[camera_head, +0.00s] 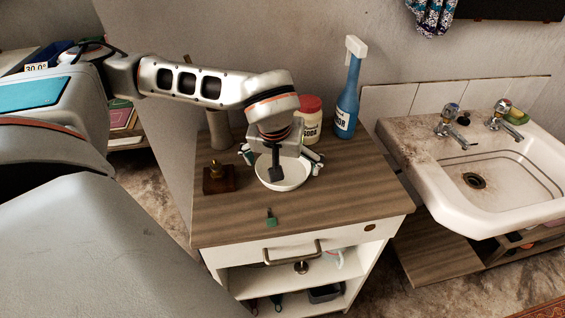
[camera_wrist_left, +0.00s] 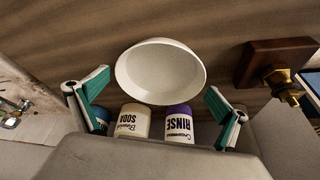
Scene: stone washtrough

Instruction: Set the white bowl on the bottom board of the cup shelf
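The white bowl (camera_head: 290,182) stands upright on the wood-grain top of a white cabinet, partly hidden by my left gripper. My left gripper (camera_head: 281,162) points down over it with its fingers spread to either side. In the left wrist view the bowl (camera_wrist_left: 160,72) shows beyond the open fingers of the gripper (camera_wrist_left: 153,100), with nothing held between them. Whether the fingers touch the rim cannot be told. No shelf is clearly marked as the cup shelf; the cabinet has open shelves (camera_head: 240,283) under its drawer. My right gripper is not in view.
A blue spray bottle (camera_head: 348,95), a red-lidded soda tub (camera_head: 310,120) and a brown block with a brass fitting (camera_head: 218,178) stand near the bowl. A small green item (camera_head: 270,218) lies in front. A stained sink (camera_head: 440,175) is at right.

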